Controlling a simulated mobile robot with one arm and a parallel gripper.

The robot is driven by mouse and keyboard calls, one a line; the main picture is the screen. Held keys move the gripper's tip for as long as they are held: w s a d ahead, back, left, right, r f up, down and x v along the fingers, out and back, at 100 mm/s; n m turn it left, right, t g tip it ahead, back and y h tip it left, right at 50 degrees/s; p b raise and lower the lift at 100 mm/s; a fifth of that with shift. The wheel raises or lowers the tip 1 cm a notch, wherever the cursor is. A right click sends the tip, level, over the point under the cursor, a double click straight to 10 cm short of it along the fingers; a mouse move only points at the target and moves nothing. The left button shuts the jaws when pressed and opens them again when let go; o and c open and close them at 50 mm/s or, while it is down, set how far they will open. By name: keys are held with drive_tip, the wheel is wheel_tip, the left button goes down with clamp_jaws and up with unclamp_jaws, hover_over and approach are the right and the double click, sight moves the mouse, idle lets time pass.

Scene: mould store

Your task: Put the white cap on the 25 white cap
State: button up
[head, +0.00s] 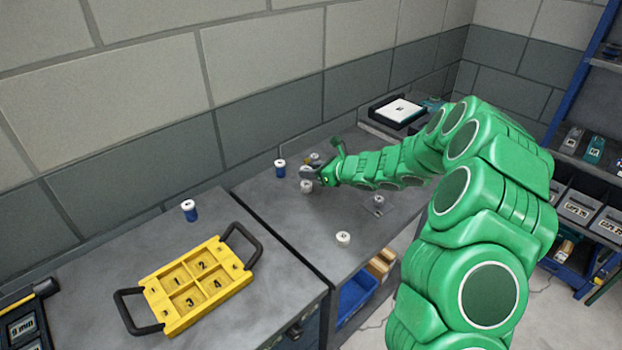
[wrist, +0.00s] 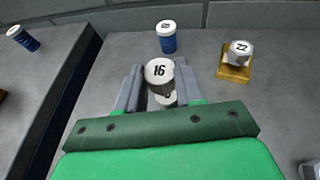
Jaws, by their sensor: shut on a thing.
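My gripper (wrist: 158,82) is shut on a white round cap marked 16 (wrist: 159,72), held between its two grey fingers. Under it, a second white piece (wrist: 166,99) shows between the fingers; its number is mostly hidden, so I cannot read it. I cannot tell whether the two touch. In the head view my gripper (head: 314,177) is over the far part of the right bench, just above a white piece (head: 307,187) standing there. No number 25 is readable. Another white cap (head: 343,239) stands near the bench's front edge.
A blue piece with a white top (wrist: 166,38) stands beyond the gripper. A white piece marked 22 (wrist: 239,52) sits on a yellow block (wrist: 233,73) to the right. Another blue piece (head: 189,211) and a yellow numbered tray (head: 166,312) are on the left bench.

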drive_tip(key=shift+f, duration=1.55)
drive_tip(key=shift+f, duration=0.1)
drive_tip(key=o, duration=1)
drive_tip(key=shift+s+d+r, duration=0.1)
drive_tip(key=shift+d+r, duration=0.1)
drive_tip(key=v, duration=1.1)
drive_tip(key=shift+s+d+r, duration=0.1)
drive_tip(key=shift+s+d, duration=0.05)
